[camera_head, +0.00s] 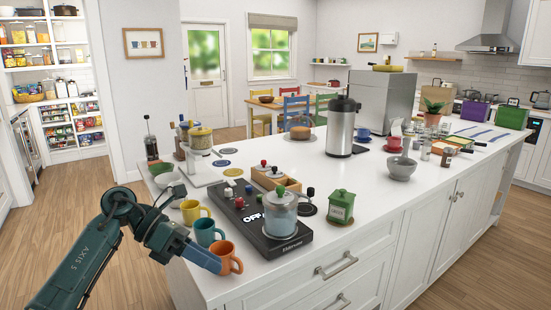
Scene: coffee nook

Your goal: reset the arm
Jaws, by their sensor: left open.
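My left arm, dark teal with a blue section, comes in from the lower left. My right gripper is not in view.
Yellow (191,212), teal (206,233) and orange (228,258) mugs stand close to my arm along the counter's left edge. Open floor lies left.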

